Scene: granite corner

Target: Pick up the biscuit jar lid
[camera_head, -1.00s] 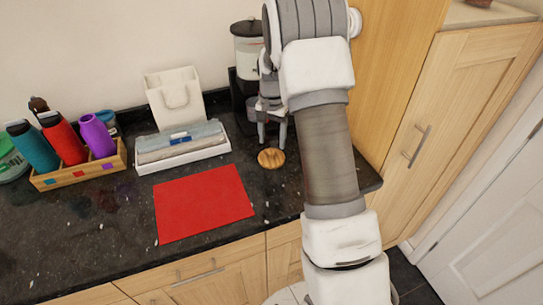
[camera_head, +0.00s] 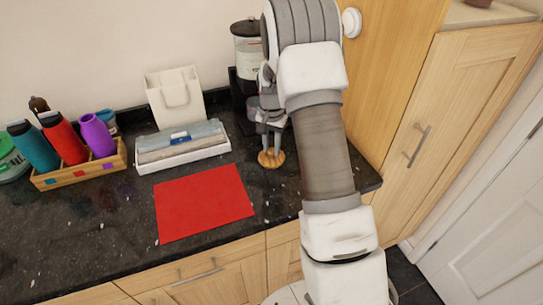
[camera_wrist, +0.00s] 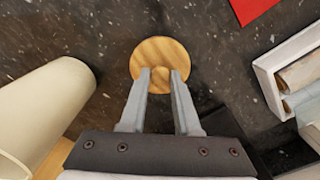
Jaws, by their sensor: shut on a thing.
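The biscuit jar lid is a round, light-brown wooden disc (camera_head: 271,159) on the dark counter, right of the red mat. It also shows in the wrist view (camera_wrist: 160,54), with a small knob between my fingertips. My gripper (camera_head: 270,150) points down at the lid from above, and in the wrist view its fingers (camera_wrist: 160,77) are closed on the knob. The lid appears to be at or very near the counter; I cannot tell whether it is lifted. My fingers cover part of the knob.
A red mat (camera_head: 204,202) lies left of the lid. A dark coffee machine (camera_head: 247,50) stands behind my arm. A tall wooden cabinet (camera_head: 390,70) is at right.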

